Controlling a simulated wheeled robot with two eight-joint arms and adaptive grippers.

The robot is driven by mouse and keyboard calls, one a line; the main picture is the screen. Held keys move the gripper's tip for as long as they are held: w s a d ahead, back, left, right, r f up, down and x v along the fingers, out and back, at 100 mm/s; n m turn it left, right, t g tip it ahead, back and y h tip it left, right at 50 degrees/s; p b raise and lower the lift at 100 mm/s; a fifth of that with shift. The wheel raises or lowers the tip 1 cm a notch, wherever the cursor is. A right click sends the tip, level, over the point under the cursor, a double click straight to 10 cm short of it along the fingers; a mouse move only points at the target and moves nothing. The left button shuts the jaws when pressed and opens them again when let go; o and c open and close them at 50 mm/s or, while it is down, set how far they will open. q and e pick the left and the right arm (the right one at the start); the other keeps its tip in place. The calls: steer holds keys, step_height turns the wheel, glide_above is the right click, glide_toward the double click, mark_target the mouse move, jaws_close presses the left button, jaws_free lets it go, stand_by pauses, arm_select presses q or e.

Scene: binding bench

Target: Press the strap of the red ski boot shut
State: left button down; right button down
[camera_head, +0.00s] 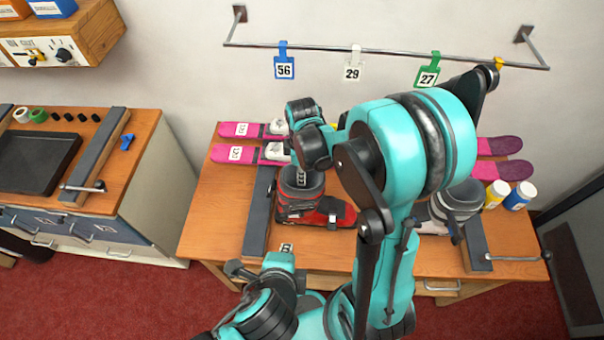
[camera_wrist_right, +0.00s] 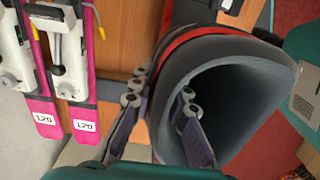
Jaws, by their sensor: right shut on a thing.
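The red ski boot (camera_head: 326,214), with a dark grey cuff, stands on the wooden bench, its toe to the right. My right gripper (camera_head: 302,180) reaches down onto its cuff from above. In the right wrist view the gripper (camera_wrist_right: 163,84) is shut on the wall of the boot's cuff (camera_wrist_right: 240,62), one finger inside the opening and one outside. I cannot make out the strap or its state. My left gripper (camera_head: 286,248) is in front of the bench's front edge, below the boot and apart from it; its jaw opening cannot be told.
A grey boot (camera_head: 458,200) stands at the right, partly behind my right arm. Pink skis (camera_head: 236,154) lie along the back. Dark bars (camera_head: 257,215) cross the bench at each side. Yellow and blue bottles (camera_head: 519,196) stand at the right end. Numbered tags (camera_head: 284,68) hang on a wall rail.

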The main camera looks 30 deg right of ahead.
steer(key=c, duration=1.4)
jaws_free()
steer(key=shift+r, duration=0.1)
step_height(320, 180, up, 12)
steer(key=shift+f, duration=0.1)
